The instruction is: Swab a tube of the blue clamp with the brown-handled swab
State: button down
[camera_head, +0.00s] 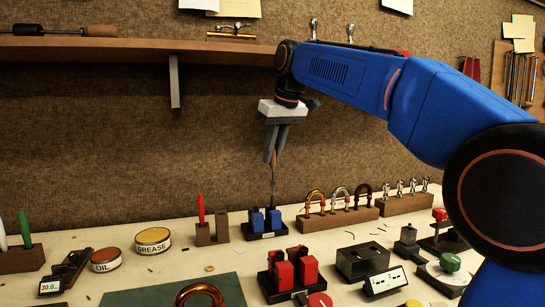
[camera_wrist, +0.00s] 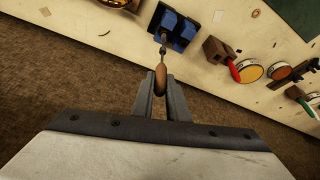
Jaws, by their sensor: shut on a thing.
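My gripper (camera_head: 272,155) points down above the workbench and is shut on the brown handle of the swab (camera_wrist: 160,79). In the head view the swab's thin dark rod (camera_head: 273,185) hangs almost upright below the fingers. The blue clamp (camera_head: 257,222) stands on a dark base directly below; it also shows in the wrist view (camera_wrist: 180,30). The rod's lower end is at the clamp's right blue block in the head view. I cannot tell whether the tip is inside a tube or just above it.
A red clamp (camera_head: 284,275) stands in front of the blue one. A wooden block with a red-handled tool (camera_head: 202,218) is to its left, and a rack with curved tubes (camera_head: 338,218) to its right. A shelf (camera_head: 130,50) runs along the wall behind.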

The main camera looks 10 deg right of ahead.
jog(key=shift+r, duration=1.7)
